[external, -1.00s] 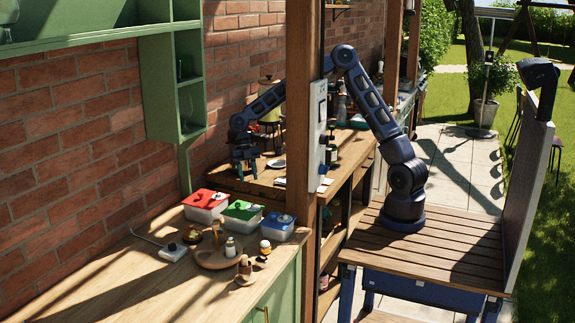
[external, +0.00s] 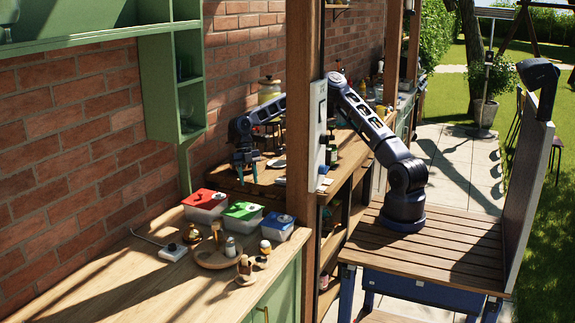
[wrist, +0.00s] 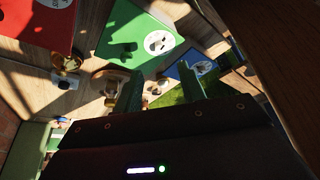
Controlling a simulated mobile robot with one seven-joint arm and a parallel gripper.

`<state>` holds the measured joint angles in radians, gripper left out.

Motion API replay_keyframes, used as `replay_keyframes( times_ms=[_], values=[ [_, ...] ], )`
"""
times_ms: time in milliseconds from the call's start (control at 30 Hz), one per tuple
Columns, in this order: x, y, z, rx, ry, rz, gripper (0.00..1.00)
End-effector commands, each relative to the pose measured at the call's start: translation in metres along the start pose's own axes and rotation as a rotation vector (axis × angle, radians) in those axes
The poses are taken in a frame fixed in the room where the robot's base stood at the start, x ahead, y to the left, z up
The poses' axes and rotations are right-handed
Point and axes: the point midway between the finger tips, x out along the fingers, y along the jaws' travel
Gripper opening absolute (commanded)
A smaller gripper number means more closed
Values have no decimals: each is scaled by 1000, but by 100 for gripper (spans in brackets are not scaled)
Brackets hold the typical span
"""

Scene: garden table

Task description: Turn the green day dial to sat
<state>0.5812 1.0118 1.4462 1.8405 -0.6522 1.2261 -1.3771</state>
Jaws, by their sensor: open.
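The box with the green lid (external: 242,209) stands between the red-lidded and blue-lidded boxes on the wooden counter. In the wrist view the green lid (wrist: 128,38) carries a small dark knob and a white round disc with a dark mark. The lettering is too small to read. My gripper (external: 246,163) is open and empty, above and behind the boxes. In the wrist view its two fingers (wrist: 160,90) point toward the lids, apart from the green one and not touching it.
The red-lidded box (external: 205,201) is to the left and the blue-lidded box (external: 278,225) to the right. A round wooden tray (external: 213,257) with small items stands in front. A wooden post (external: 299,130) rises close to my arm.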

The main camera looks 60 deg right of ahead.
Motion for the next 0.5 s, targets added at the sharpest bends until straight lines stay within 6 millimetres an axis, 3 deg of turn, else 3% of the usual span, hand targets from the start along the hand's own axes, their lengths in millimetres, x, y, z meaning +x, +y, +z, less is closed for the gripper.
replay_keyframes(
  times_ms=[300,500],
  values=[
    [55,0,0,-1,2,-3,40],
    [79,0,0,-1,1,-1,40]
  ],
)
